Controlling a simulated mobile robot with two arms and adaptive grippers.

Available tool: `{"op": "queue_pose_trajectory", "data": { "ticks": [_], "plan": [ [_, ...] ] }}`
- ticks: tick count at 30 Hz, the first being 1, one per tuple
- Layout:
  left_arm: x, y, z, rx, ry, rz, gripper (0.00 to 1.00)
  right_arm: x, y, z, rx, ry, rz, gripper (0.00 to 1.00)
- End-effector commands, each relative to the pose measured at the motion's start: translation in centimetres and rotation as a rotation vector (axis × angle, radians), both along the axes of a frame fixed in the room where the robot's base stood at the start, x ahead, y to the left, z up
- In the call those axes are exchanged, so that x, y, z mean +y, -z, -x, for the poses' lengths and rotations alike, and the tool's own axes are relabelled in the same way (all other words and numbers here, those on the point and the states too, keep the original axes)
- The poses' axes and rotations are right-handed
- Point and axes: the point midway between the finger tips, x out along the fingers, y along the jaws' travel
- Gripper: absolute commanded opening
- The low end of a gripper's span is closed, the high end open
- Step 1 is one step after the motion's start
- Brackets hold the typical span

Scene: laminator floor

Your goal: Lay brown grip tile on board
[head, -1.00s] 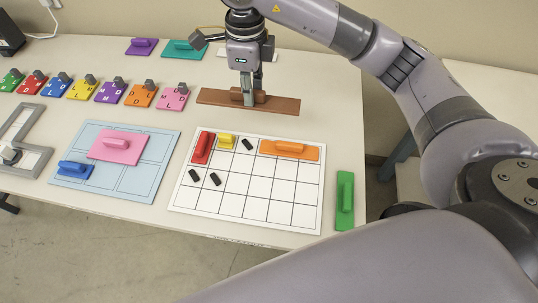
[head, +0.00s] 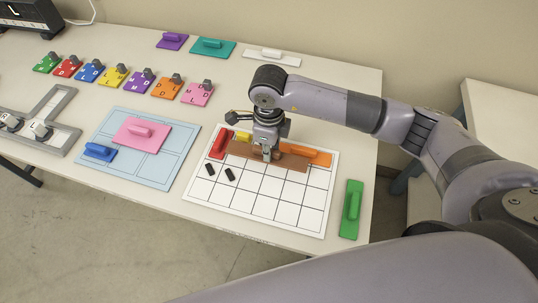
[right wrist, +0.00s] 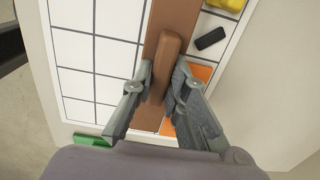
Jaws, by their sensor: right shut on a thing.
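The brown grip tile (head: 240,149) is a long flat bar with a raised handle. My right gripper (head: 268,154) is shut on its handle. In the right wrist view the fingers (right wrist: 160,88) close on both sides of the brown handle (right wrist: 168,60). The tile is over the upper rows of the white gridded board (head: 268,207); I cannot tell whether it touches the board. It hides part of the orange tile (head: 318,157). A red tile (head: 217,147) and a yellow tile (head: 243,136) are at the board's upper left. My left gripper is not in view.
Small black pieces (head: 210,169) lie on the board's left. A green tile (head: 350,208) lies right of the board. A light blue board (head: 115,175) with pink (head: 142,142) and blue (head: 98,151) tiles is to the left. Lettered coloured tiles (head: 113,76) line the back.

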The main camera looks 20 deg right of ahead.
Motion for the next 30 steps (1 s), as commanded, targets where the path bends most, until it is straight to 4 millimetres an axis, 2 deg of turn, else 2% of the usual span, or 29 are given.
{"op": "queue_pose_trajectory", "data": {
  "ticks": [9,21,22,30],
  "plan": [
    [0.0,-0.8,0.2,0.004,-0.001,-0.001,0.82,0.0,3.9,0.1,0.003,0.001,0.001,0.00],
    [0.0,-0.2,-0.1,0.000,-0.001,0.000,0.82,0.0,4.7,0.0,-0.001,0.000,0.001,0.00],
    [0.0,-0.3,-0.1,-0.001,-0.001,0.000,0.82,0.0,4.5,0.0,0.001,0.000,0.001,0.16],
    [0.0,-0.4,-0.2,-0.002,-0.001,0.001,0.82,0.0,4.6,0.1,0.002,0.000,0.001,0.34]
  ]
}}
